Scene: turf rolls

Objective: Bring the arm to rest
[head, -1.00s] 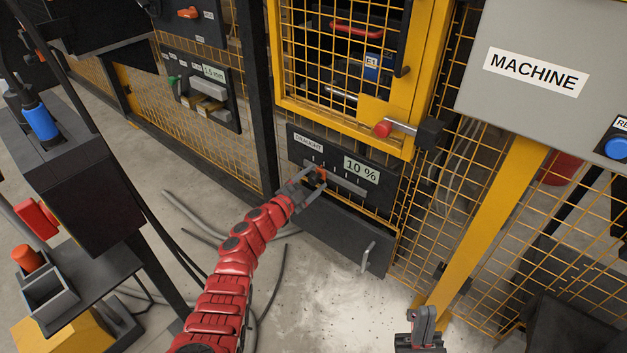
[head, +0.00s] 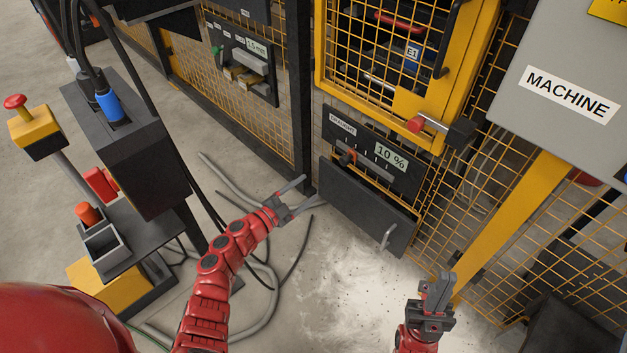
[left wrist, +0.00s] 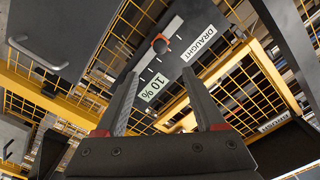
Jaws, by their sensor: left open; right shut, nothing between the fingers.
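My left arm reaches in from the left in the head view. Its gripper (head: 312,192) is open and empty, in the air left of the black draught panel (head: 402,185) and clear of its orange knob (head: 348,157). In the left wrist view the two spread fingers (left wrist: 160,80) have nothing between them. The draught knob (left wrist: 160,45) shows beyond them, beside the "10 %" label (left wrist: 152,88). My right gripper (head: 440,288) is at the lower right of the head view, shut and empty.
A dark flap with a handle (head: 388,238) hangs below the draught panel. Yellow mesh fencing (head: 470,210) stands behind. At left are a dark box with a blue plug (head: 108,104) and a stand with a red button (head: 15,102). Grey cables (head: 222,175) lie on the floor.

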